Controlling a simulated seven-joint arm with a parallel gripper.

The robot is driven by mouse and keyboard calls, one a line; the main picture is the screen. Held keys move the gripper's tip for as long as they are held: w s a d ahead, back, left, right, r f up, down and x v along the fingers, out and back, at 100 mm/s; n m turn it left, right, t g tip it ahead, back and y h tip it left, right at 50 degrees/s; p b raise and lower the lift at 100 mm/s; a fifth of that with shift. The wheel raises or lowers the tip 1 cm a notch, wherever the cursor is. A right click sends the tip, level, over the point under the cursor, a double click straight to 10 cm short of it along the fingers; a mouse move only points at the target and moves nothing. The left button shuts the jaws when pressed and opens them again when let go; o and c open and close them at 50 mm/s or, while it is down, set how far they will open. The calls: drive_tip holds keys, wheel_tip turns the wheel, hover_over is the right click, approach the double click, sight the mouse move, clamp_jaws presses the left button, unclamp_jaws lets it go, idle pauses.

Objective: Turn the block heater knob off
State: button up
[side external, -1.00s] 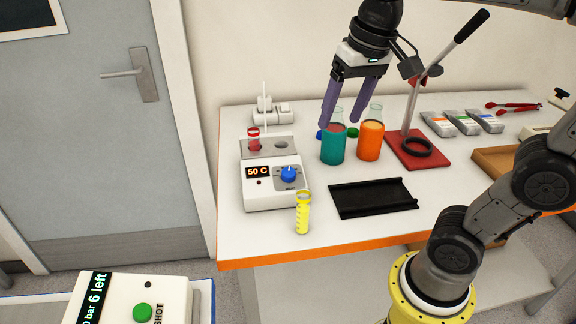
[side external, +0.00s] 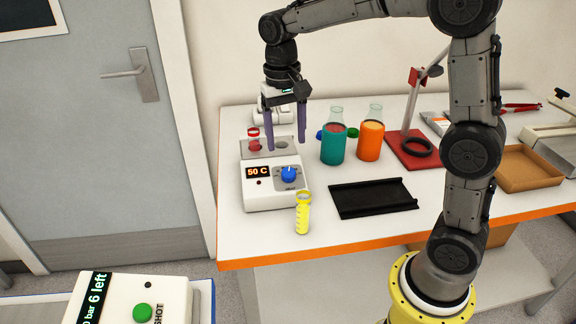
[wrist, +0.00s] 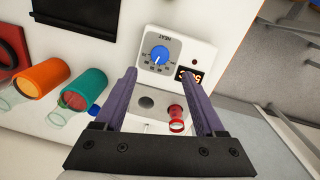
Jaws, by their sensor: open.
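The block heater (side external: 275,195) is a white box at the left of the table, with a lit display (side external: 258,172) reading 50 C. Its blue knob (side external: 289,174) is on the sloped front, right of the display; the knob also shows in the wrist view (wrist: 160,54), with its white pointer visible on a marked dial.
A yellow vial (side external: 303,214) stands close to the heater's front right corner. Teal (side external: 333,149) and orange (side external: 369,142) bottles stand to the right. A black tray (side external: 374,198) lies in front of them. A white power strip is behind the heater.

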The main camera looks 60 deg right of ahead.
sight(288, 171)
wheel_tip(288, 171, down, 8)
drive_tip(key=shift+s+d+f, duration=0.1)
drive_tip(key=shift+d+f, duration=0.05)
drive_tip(key=shift+f, duration=0.1)
clamp_jaws()
idle(0.5)
